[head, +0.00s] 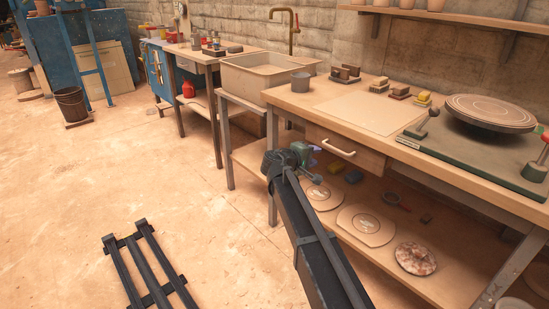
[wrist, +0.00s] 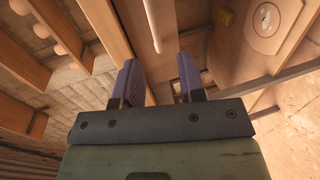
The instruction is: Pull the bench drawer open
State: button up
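The bench drawer (head: 363,159) is set under the top of the near workbench and looks shut. Its pale bar handle (head: 338,149) runs along the drawer front, and the handle also shows at the top of the wrist view (wrist: 154,22). My gripper (head: 317,155) is just left of the handle in the head view, in front of the bench's underside. In the wrist view my gripper (wrist: 161,72) has its two purple fingers apart with nothing between them. The handle lies ahead of the gap between the fingers, apart from them.
The lower shelf (head: 395,250) holds several round plates. A sink (head: 265,73) stands left of the bench. Open floor (head: 160,180) lies to the left, around a dark floor rail.

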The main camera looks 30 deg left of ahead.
aim_at(334, 149)
jog(key=x, duration=0.3)
jog(key=b+x, duration=0.1)
jog(key=x, duration=0.3)
jog(key=r+b+x, duration=0.1)
jog(key=x, duration=0.3)
jog(key=shift+w+d, duration=0.25)
jog(key=shift+d, duration=0.1)
grip_shut()
